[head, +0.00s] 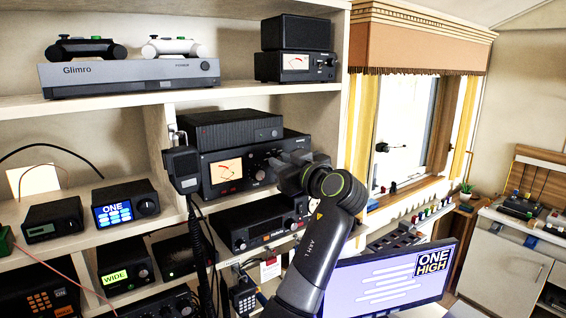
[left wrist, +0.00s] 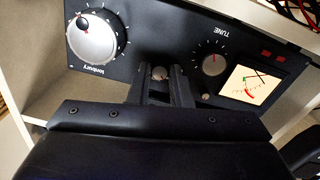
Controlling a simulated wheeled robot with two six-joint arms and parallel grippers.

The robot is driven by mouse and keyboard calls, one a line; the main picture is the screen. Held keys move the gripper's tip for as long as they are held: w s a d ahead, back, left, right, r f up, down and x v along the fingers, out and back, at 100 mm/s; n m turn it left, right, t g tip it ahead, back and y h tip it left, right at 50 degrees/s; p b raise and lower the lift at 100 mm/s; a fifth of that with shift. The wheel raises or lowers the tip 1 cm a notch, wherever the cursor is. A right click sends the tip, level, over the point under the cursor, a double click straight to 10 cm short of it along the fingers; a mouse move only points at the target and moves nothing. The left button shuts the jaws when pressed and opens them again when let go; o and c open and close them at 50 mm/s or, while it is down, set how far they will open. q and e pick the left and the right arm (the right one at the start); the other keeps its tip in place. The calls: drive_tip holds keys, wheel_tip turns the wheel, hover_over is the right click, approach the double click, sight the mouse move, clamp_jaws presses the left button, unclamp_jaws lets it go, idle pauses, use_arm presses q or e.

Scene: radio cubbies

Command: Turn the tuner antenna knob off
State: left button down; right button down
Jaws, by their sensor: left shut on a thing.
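The tuner (head: 226,171) is a black box with a cream meter on the middle shelf in the head view. Its front panel (left wrist: 122,65) fills the top of the left wrist view, upside down, with a large silver knob, a TUNE knob (left wrist: 215,62) and the lit meter. My left gripper (head: 277,168) reaches the right part of this panel. In the left wrist view its fingers (left wrist: 160,74) are shut on a small silver knob (left wrist: 159,72) between the large knob and the TUNE knob. Its label and pointer are hidden or too small to read. My right gripper is not in view.
A black box (head: 235,129) sits on top of the tuner. A hand microphone (head: 183,168) with a coiled cord hangs just left of it. A black radio (head: 262,224) stands below, and a monitor (head: 388,277) is at the lower right.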

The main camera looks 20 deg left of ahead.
use_arm(q)
drive_tip(key=shift+f+n+b, duration=0.1)
drive_tip(key=shift+n+b, duration=4.5)
drive_tip(key=shift+b, duration=2)
drive_tip(key=c, duration=1.3)
unclamp_jaws()
